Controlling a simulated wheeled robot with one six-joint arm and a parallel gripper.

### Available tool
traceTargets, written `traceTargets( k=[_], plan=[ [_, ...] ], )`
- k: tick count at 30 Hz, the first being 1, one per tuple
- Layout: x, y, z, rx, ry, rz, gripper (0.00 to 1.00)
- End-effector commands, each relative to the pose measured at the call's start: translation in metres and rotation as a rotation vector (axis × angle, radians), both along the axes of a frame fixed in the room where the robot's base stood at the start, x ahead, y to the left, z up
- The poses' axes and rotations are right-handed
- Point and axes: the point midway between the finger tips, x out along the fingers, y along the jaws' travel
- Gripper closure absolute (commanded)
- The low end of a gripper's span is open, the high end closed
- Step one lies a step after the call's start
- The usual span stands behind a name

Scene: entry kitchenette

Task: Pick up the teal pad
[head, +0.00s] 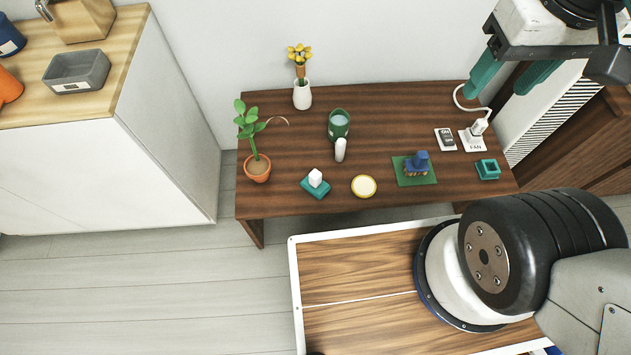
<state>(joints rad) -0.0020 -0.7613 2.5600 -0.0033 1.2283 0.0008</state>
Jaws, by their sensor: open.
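A small teal pad (309,191) lies near the front edge of the dark wooden table (290,206), left of the table's middle. My gripper (508,82) is at the upper right, above the table's right end and well away from the pad. Its teal fingers are apart, with nothing seen between them.
A yellow-rimmed round dish (364,186), white cylinder (340,149), green cup (339,125) and potted plant (257,167) surround the pad. Further right are a green mat (426,179) bearing a blue toy, a teal square holder (488,170) and a FAN plug (477,133).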

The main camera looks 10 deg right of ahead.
Motion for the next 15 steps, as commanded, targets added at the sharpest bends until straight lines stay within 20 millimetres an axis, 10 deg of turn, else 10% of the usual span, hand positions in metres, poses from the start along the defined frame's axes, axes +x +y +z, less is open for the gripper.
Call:
traceTargets(
  k=[15],
  plan=[
    [0.056, 0.045, -0.085, -0.036, 0.358, 0.140, 0.44]
  ],
)
